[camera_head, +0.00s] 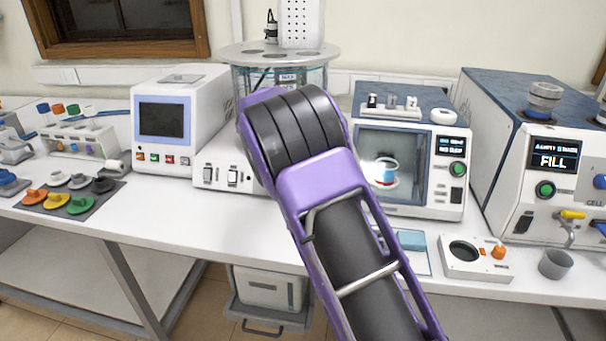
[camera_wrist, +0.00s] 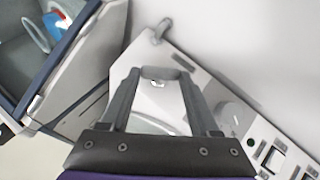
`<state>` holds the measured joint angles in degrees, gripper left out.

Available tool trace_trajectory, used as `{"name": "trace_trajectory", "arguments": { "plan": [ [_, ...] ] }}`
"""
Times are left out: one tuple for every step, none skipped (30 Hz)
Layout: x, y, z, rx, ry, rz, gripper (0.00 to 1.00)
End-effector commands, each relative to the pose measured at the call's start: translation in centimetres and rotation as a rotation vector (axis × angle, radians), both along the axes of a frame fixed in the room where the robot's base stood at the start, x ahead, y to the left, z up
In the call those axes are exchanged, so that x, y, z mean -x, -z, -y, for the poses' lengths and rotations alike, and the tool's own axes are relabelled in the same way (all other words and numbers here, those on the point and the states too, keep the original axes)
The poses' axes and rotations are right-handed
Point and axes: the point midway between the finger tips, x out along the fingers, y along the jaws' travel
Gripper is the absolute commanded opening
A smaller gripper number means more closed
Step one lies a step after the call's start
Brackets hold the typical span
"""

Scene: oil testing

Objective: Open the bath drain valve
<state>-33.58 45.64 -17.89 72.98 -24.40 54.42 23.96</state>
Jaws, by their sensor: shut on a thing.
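The bath (camera_head: 280,75) is a clear cylinder with a round grey lid at the back middle in the head view. Its white base (camera_head: 222,172) has switches on the front. My purple arm hides the base's right part and my gripper there. In the wrist view my gripper (camera_wrist: 165,74) reaches over the white base panel (camera_wrist: 212,92). Its grey fingers are shut on a small grey piece between the tips, which appears to be the drain valve handle; the fingers mostly cover it. A short grey spout-like part (camera_wrist: 159,31) sticks out just beyond the fingertips.
A windowed chamber (camera_head: 410,208) holding a blue-and-white vessel (camera_head: 385,171) stands close on the right; it also shows in the wrist view (camera_wrist: 72,72). A white instrument with a screen (camera_head: 162,120) stands on the left. The bench front (camera_head: 150,215) is mostly clear.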

Motion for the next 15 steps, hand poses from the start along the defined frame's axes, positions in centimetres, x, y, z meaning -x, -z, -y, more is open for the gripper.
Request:
{"name": "trace_trajectory", "arguments": {
  "plan": [
    [-0.01,0.02,-0.22,0.04,-0.023,-0.006,0.07],
    [-0.01,0.08,-0.32,0.064,-0.037,-0.011,0.07],
    [-0.02,0.13,-0.35,0.098,-0.055,-0.017,0.07],
    [0.0,0.16,-0.35,0.122,-0.067,-0.023,0.07],
    [0.0,0.19,-0.4,0.148,-0.081,-0.026,0.07],
    [0.03,0.28,-0.49,0.18,-0.1,-0.033,0.07],
    [0.04,0.35,-0.51,0.205,-0.113,-0.038,0.07],
    [0.05,0.39,-0.52,0.23,-0.125,-0.044,0.07],
    [0.08,0.42,-0.58,0.263,-0.143,-0.049,0.07],
    [0.07,0.47,-0.6,0.288,-0.156,-0.054,0.07],
    [0.08,0.54,-0.63,0.312,-0.17,-0.059,0.07],
    [0.11,0.62,-0.71,0.345,-0.188,-0.066,0.07],
    [0.14,0.67,-0.75,0.369,-0.201,-0.07,0.07],
    [0.14,0.69,-0.74,0.395,-0.214,-0.075,0.07],
    [0.17,0.75,-0.76,0.427,-0.231,-0.081,0.07]
  ]
}}
